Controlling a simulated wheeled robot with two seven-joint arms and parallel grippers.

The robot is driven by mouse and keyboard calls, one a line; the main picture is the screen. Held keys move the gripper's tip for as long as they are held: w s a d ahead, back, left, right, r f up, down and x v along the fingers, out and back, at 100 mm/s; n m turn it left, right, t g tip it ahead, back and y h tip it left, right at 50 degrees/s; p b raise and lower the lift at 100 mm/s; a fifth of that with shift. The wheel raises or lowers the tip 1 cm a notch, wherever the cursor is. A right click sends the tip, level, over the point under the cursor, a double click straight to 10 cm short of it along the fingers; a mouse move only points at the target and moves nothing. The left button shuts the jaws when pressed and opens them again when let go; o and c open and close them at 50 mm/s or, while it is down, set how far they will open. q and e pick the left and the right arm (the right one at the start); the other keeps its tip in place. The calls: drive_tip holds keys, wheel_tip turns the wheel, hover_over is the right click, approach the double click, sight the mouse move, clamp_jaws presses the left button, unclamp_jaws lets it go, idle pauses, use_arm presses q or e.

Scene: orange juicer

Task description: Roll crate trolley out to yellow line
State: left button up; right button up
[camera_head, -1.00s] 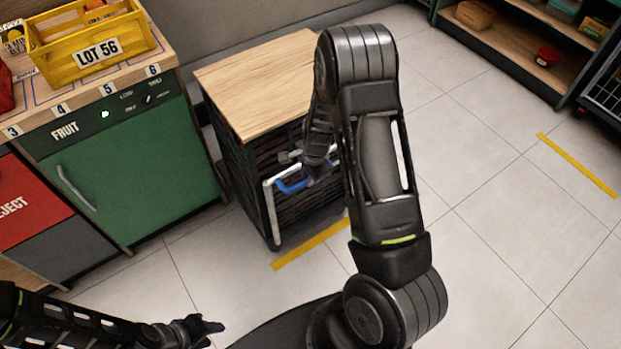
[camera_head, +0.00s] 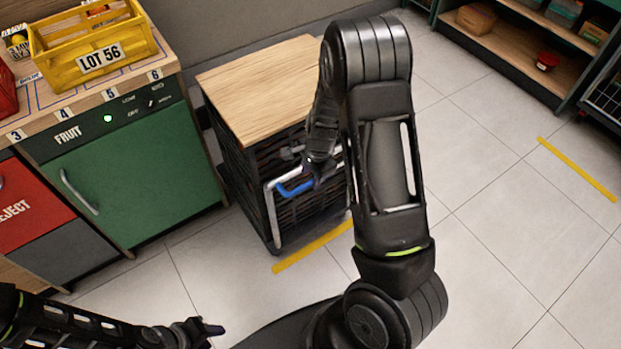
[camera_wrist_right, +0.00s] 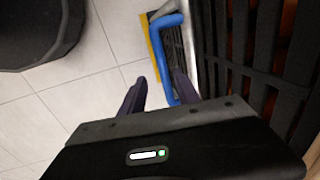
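The crate trolley is a black slatted crate (camera_head: 232,165) under a pale wooden top (camera_head: 262,85). It stands beside the green cabinet. A silver frame with a blue handle (camera_head: 295,188) is on its front; the handle also shows in the right wrist view (camera_wrist_right: 161,58). My right gripper (camera_head: 318,172) is at the handle. In the right wrist view its fingers (camera_wrist_right: 160,92) are apart, with the blue bar between them. A yellow line (camera_head: 312,246) lies on the floor at the trolley's front. My left gripper (camera_head: 205,330) is low at the left, away from the trolley; its fingers are unclear.
The green cabinet (camera_head: 140,175) stands left of the trolley with a yellow crate (camera_head: 95,45) on its counter. Another yellow line (camera_head: 578,168) lies further right. A shelf unit (camera_head: 515,48) stands at the upper right. Tiled floor (camera_head: 490,235) is clear at the right.

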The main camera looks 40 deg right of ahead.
drive_tip(key=r, duration=0.3)
drive_tip(key=shift+s, duration=0.35)
drive_tip(key=s+a+f+n+p, duration=0.1)
drive_tip(key=s+a+f+n, duration=0.1)
drive_tip(key=a+f+n, duration=0.35)
drive_tip(key=s+a+f+n, duration=0.2)
drive_tip(key=s+a+n, duration=0.1)
drive_tip(key=a+n, duration=0.45)
drive_tip(key=s+a+f+n+g+y, duration=0.1)
drive_tip(key=s+a+f+n+y, duration=0.1)
drive_tip(key=s+a, duration=1.2)
drive_tip(key=shift+a+f+n+y+p, duration=0.4)
drive_tip(key=shift+a+n+y, duration=0.4)
drive_tip(key=shift+a+y, duration=0.25)
drive_tip(key=shift+d, duration=0.15)
